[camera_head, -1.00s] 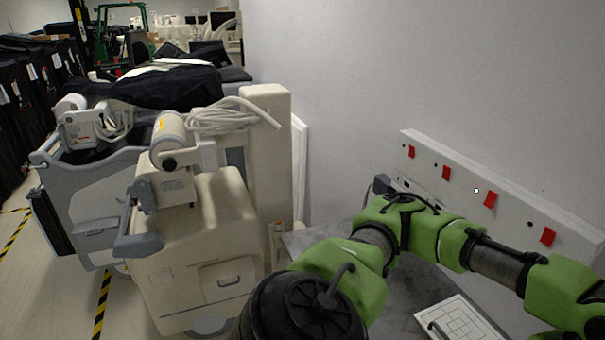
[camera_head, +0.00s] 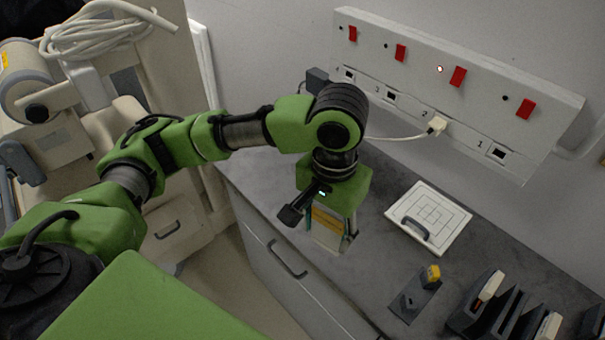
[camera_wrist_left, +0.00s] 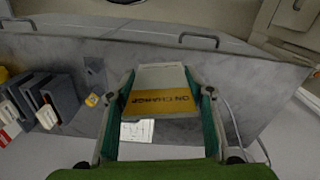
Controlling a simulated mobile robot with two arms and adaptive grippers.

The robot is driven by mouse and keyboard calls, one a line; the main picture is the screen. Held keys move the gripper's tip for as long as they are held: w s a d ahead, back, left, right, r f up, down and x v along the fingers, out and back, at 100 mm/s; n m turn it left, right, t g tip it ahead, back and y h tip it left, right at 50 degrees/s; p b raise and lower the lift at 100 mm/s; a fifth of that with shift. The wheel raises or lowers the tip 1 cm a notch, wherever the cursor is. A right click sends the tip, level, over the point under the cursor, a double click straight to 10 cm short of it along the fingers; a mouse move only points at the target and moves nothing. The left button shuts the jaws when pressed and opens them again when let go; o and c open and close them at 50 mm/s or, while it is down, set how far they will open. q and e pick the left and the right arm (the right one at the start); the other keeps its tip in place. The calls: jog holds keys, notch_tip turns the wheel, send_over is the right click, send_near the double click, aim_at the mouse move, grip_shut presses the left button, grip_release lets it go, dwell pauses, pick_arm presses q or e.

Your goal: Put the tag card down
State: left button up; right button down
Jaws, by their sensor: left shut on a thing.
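The tag card (camera_head: 325,236) is a pale card with a yellow band. In the left wrist view the card (camera_wrist_left: 162,78) spans the space between the two fingers, and dark lettering reading "ON CHARGE" shows upside down on its band. My left gripper (camera_head: 328,240) is shut on the card, pointing down near the front edge of the grey counter (camera_head: 375,262). It also shows in the left wrist view (camera_wrist_left: 160,92). I cannot tell whether the card touches the counter. My right gripper is in neither view.
A white board with a grid and handle (camera_head: 452,213) lies right of the gripper. A small dark stand (camera_head: 408,303) with a yellow block and a black rack (camera_head: 505,318) are farther right. A socket panel (camera_head: 480,125) with red switches and a plugged white lead is behind.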

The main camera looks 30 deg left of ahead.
pick_arm(q)
jog(key=w+d+m, duration=0.1)
jog(key=d+m, duration=0.1)
jog(key=d, duration=0.4)
jog(key=w+a+f+p, duration=0.1)
jog(key=w+a+f, duration=0.1)
jog(key=w+f, duration=0.1)
jog(key=w+a+f+p, duration=0.1)
jog(key=w+a+f, duration=0.2)
jog(key=w+f, duration=0.1)
jog(key=w+a+f+p, duration=0.1)
jog(key=w+a+f, duration=0.2)
jog(key=f, duration=0.3)
jog(key=shift+w+p, duration=0.35)
jog(key=shift+w, duration=0.1)
jog(key=shift+f, duration=0.25)
jog(key=shift+f, duration=0.15)
jog(key=o, duration=1)
